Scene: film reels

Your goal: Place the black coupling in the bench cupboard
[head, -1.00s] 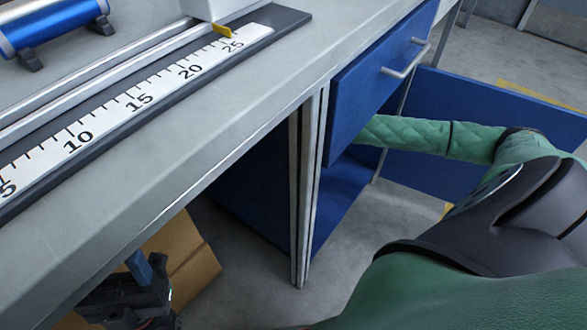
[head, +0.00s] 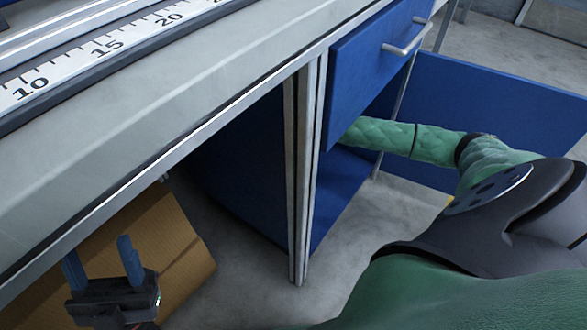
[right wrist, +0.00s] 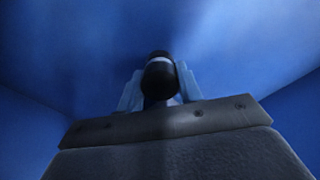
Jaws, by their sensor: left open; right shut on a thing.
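The black coupling (right wrist: 159,78) shows in the right wrist view as a dark rounded piece with a pale band. My right gripper (right wrist: 158,88) is shut on it, with a finger on either side. Blue panels surround it, inside the bench cupboard (head: 338,195). In the head view my right arm reaches into the cupboard below the drawer, and the right gripper and coupling are hidden there. The cupboard's blue door (head: 480,125) stands open on the right. My left gripper (head: 102,262) is open and empty at the lower left, in front of a cardboard box.
The blue drawer (head: 372,75) with a metal handle (head: 408,45) is shut above my right arm. The bench top (head: 160,125) carries a scale rail (head: 100,62). The cardboard box (head: 165,240) stands on the floor under the bench.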

